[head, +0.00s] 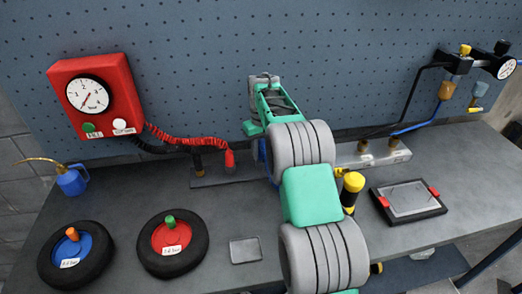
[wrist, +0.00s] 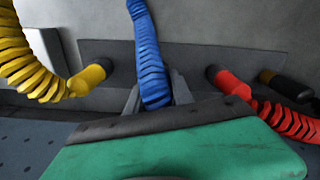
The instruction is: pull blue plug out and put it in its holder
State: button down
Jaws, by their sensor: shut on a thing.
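A blue coiled hose (wrist: 147,50) runs down between the two grey fingers of my gripper (wrist: 156,98) in the wrist view. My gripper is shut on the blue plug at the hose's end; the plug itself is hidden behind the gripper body. I cannot tell whether the plug is seated in anything. In the head view only a sliver of blue (head: 262,150) shows left of my arm, which hides the fingers. A dark plate (wrist: 190,63) lies around the fingers, with a yellow plug (wrist: 90,76) and a red plug (wrist: 228,80) on either side.
A red gauge box (head: 95,95) stands at the left, with two wheels (head: 172,243) in front. A metal block (head: 372,154) with brass fittings is right of my arm. A yellow-capped cylinder (head: 352,184) stands close beside my arm, and a framed tray (head: 408,200) lies farther right.

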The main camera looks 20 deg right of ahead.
jog(key=shift+f+b, duration=0.3)
jog(key=shift+f, duration=0.4)
jog(key=c, duration=1)
grip_release()
jog(key=shift+c, duration=0.2)
notch_tip(320, 180, up, 8)
jog(key=shift+f+b, duration=0.1)
jog(key=shift+b, duration=0.3)
